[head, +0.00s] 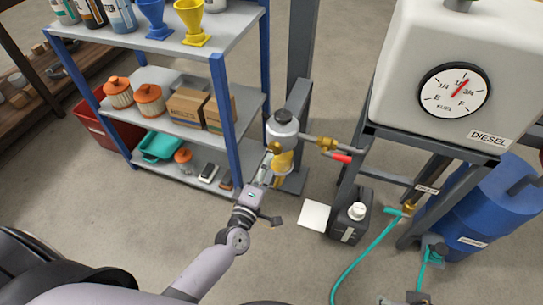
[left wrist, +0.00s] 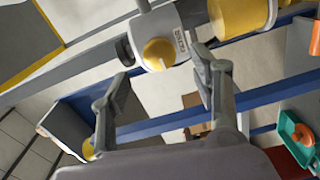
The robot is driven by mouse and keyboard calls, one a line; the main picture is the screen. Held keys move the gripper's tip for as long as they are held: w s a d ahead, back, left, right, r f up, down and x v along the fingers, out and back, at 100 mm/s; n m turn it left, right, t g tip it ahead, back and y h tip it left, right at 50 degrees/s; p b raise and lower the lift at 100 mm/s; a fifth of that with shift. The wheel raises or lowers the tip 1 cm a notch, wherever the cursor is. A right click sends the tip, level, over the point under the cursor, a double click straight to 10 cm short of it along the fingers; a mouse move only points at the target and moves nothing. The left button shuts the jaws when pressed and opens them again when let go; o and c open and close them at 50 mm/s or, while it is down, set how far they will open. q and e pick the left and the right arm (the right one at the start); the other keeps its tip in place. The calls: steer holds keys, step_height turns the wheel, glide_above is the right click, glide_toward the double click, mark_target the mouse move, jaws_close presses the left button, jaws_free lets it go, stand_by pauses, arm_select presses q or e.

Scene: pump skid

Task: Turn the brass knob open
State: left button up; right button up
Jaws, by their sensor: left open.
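The brass knob (left wrist: 158,53) is round and yellow in the left wrist view, on a small grey block with a label. In the head view it appears as a small brass shape (head: 275,147) below a grey round-topped housing (head: 283,128). My left gripper (head: 267,172) reaches up to just below it. In the left wrist view the two fingers of my left gripper (left wrist: 163,75) are spread apart, with the knob ahead of and between their tips. I see no contact and nothing held. My right gripper is not in view.
A yellow bowl (head: 283,164) hangs close to the knob; it also shows in the wrist view (left wrist: 240,15). A red-handled valve (head: 341,158) is to the right. A blue-posted shelf (head: 232,135) stands left. A black jug (head: 349,218) and diesel tank (head: 420,50) are right.

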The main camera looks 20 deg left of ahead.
arm_select(q)
steer(key=s, duration=0.6)
steer(key=shift+a, duration=0.1)
stand_by(0.3)
